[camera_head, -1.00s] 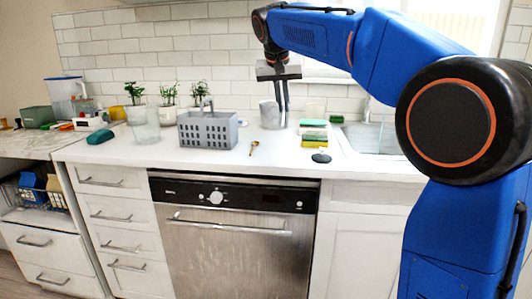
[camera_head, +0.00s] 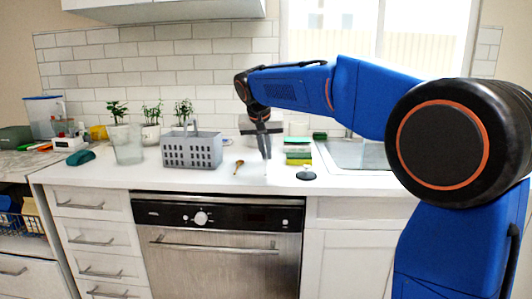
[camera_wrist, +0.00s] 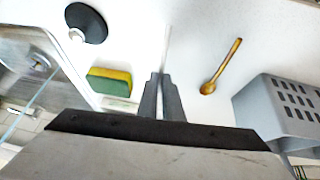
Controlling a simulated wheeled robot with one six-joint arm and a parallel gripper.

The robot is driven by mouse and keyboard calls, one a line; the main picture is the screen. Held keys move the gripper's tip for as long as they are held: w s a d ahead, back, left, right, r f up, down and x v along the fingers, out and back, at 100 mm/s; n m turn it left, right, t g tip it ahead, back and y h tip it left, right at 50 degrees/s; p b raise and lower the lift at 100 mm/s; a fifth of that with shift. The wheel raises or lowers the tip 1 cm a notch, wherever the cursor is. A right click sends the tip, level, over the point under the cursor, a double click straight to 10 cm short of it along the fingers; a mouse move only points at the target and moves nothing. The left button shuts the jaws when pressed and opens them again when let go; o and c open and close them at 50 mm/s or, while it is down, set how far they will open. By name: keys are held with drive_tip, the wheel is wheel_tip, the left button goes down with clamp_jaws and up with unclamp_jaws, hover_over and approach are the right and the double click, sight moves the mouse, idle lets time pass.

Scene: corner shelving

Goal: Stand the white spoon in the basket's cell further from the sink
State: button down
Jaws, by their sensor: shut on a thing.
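My gripper (camera_head: 267,157) is low over the counter, to the right of the basket and pointing down. In the wrist view its fingers (camera_wrist: 163,80) are shut on a thin white piece, the white spoon (camera_wrist: 167,45), which sticks out past the fingertips. Its bowl cannot be made out. The grey basket (camera_head: 205,158) stands on the counter with a raised handle, left of my gripper and apart from it. In the wrist view the basket (camera_wrist: 250,105) is at the right. Its inner cells are hidden by its walls. The sink (camera_head: 350,155) is at the right.
A gold spoon (camera_head: 238,168) lies on the counter between basket and gripper. A clear glass (camera_head: 128,148) stands left of the basket, with potted plants (camera_head: 151,130) behind.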

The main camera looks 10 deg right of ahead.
drive_tip(key=shift+f, duration=0.1)
drive_tip(key=c, duration=1.9)
unclamp_jaws()
drive_tip(key=v, duration=1.2)
drive_tip(key=s+d+f+n+y, duration=0.1)
drive_tip(key=s+d+f, duration=0.2)
drive_tip(key=s+f, duration=0.7)
drive_tip(key=s+d+f+n+y, duration=0.1)
drive_tip(key=s+d+f, duration=0.3)
drive_tip(key=s+f, duration=0.7)
drive_tip(key=s+d+f+n, duration=0.1)
drive_tip(key=s+d+f, duration=0.2)
drive_tip(key=s+f, duration=0.8)
drive_tip(key=shift+s+d+f+n+y, duration=0.1)
drive_tip(key=shift+s+n+y, duration=0.1)
drive_tip(key=shift+s, duration=1.2)
drive_tip(key=shift+s+d+f+n+y, duration=0.1)
drive_tip(key=shift+s+n+y, duration=0.1)
drive_tip(key=shift+s, duration=1.25)
